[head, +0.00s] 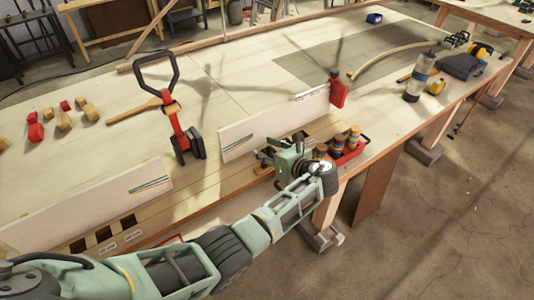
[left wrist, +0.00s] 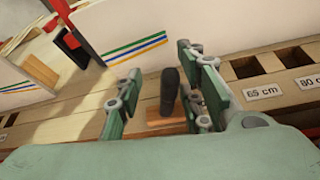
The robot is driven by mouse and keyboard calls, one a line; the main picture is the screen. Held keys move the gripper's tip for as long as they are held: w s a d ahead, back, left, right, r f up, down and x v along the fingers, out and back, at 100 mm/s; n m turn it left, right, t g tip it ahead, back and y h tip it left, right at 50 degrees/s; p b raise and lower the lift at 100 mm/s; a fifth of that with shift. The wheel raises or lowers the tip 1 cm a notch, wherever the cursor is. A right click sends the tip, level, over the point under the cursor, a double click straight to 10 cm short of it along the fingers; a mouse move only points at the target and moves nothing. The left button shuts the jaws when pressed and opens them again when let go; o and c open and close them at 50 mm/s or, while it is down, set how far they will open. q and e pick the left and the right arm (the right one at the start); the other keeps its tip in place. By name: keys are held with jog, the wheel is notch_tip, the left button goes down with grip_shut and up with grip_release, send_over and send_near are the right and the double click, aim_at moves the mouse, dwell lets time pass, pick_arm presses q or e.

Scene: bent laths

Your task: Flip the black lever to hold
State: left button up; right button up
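The black lever (left wrist: 168,92) shows in the left wrist view as a short dark upright bar on the wooden strip. An orange-brown piece (left wrist: 165,123) lies at its foot. My left gripper (left wrist: 160,68) is open, with one green finger on each side of the lever and gaps visible between. I cannot tell any contact. In the head view my left gripper (head: 268,156) is at the bench's front edge, beside the white striped board, and the lever cannot be made out there. No "hold" marking is readable. My right gripper is not in view.
White striped boards (head: 262,128) stand along the front of the bench (head: 225,75). A red tray (head: 350,152) with several jars is right of my gripper. A red-and-black clamp (head: 180,125) stands behind. Slots labelled "65 cm" (left wrist: 263,92) and "80 cm" lie right in the wrist view.

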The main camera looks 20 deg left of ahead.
aim_at(267, 153)
pick_arm(q)
notch_tip(267, 153, up, 10)
jog(key=shift+f, duration=0.25)
dwell(0.5)
